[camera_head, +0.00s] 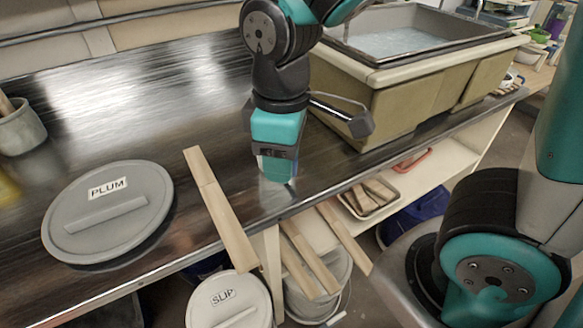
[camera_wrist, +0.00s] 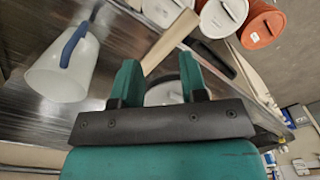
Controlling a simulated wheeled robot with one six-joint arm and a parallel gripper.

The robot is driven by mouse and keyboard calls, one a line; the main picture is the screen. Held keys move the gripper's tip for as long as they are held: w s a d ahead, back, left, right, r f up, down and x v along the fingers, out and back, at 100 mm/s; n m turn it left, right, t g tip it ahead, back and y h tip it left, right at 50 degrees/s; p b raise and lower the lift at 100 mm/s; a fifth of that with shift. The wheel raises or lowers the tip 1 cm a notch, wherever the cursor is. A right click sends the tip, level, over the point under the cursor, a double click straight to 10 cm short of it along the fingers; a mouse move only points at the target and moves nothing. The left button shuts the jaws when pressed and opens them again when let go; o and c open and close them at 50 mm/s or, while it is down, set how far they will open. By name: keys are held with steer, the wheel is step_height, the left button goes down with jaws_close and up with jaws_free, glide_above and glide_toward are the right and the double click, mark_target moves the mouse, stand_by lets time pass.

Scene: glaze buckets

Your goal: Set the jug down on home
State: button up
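A translucent whitish jug (camera_wrist: 62,72) with a blue handle shows at the left of the wrist view, over the shiny metal bench. It is apart from my gripper's fingers and appears tilted in that view. A pale round thing (camera_wrist: 164,94) shows beyond the fingers, partly hidden. I see no spot marked home.
A grey lid marked PLUM (camera_head: 108,212) is on the bench (camera_head: 130,95) at left. A wooden strip (camera_head: 220,208) crosses the front edge. A basin (camera_head: 400,85) stands at back right. A SLIP bucket (camera_head: 229,300) is below. An orange-red bucket (camera_wrist: 262,25) shows in the wrist view.

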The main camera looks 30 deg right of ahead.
steer(key=s+a+r+m+y, duration=0.2)
steer(key=s+r+y, duration=0.1)
steer(key=s, duration=0.4)
steer(key=shift+s+a+r+m+y, duration=0.3)
steer(key=shift+a+r+y, duration=0.1)
steer(key=shift+r, duration=0.4)
